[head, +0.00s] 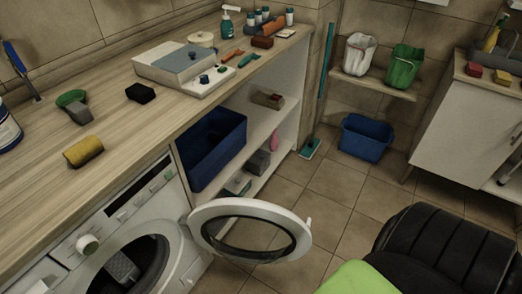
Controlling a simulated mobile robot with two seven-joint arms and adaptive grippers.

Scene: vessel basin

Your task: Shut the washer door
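The washer (185,262) stands under the wooden counter at the lower left. Its round door (222,208) is open, swung out to the right of the drum opening (130,268), over the floor. The door has a white ring, a dark glass middle and a small latch piece at its right edge. Dark and grey shapes show inside the drum opening. The washer's lower part is cut off by the picture's edge. Neither of my grippers is in view.
A black ribbed object (450,250) and a green one (358,278) fill the lower right, close to the door. A blue bin (211,150) sits on the shelf behind the door. A blue bucket (365,138) stands farther back. Tiled floor (325,205) is clear between.

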